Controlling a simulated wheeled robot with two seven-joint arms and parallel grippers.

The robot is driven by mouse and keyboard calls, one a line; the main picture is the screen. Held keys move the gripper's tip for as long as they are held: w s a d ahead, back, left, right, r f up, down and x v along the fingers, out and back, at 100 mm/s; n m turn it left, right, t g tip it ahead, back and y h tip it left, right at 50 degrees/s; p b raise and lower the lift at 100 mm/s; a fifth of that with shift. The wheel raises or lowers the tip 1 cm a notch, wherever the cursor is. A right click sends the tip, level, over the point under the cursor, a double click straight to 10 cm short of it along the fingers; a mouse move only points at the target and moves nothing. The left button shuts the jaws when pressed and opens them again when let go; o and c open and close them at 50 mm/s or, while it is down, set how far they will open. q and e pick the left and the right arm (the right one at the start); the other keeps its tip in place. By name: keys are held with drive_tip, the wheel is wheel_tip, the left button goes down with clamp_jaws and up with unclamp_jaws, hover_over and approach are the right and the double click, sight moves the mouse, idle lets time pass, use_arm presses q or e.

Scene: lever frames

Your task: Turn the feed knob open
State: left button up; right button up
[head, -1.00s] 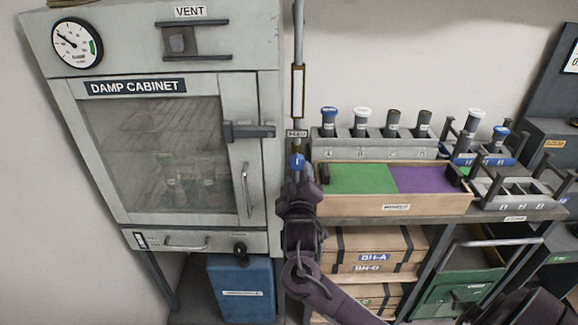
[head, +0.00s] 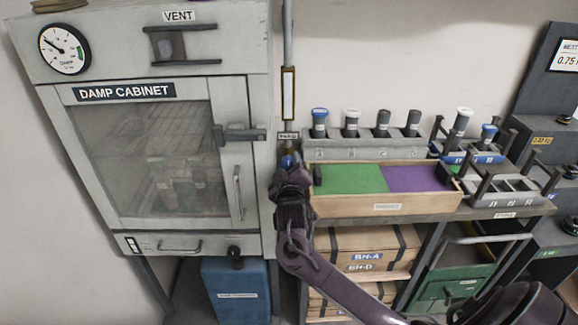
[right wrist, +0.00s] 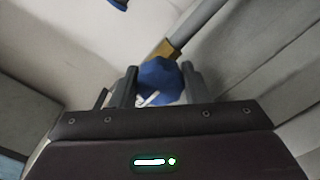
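The blue feed knob (right wrist: 160,82) has a white pointer mark and sits on a thin upright pipe with a brass-coloured part (right wrist: 165,49). In the head view only a little of the knob (head: 287,160) shows above my right gripper (head: 290,170), which covers most of it. In the right wrist view the two fingers of my right gripper (right wrist: 161,88) stand apart, one on each side of the knob. I see no clear sign that they press on it. My left gripper is not in view.
The damp cabinet (head: 228,95) stands close to the left of the pipe (head: 288,50). A wooden tray (head: 345,205) with green and purple halves is close on the right, before a rack (head: 365,150) of capped tubes. A blue box (head: 237,290) stands below.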

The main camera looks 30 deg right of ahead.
drive_tip(key=shift+r+n+p, duration=0.15)
drive_tip(key=shift+n+p, duration=0.35)
drive_tip(key=shift+p, duration=0.2)
drive_tip(key=n+p, duration=0.6)
drive_tip(key=p, duration=0.2)
drive_tip(key=shift+r, duration=0.1)
drive_tip(key=n+p, duration=0.2)
drive_tip(key=shift+n, duration=0.4)
drive_tip(key=shift+n+p, duration=0.7)
drive_tip(key=shift+n, duration=0.4)
drive_tip(key=shift+f, duration=0.2)
drive_tip(key=o, duration=0.7)
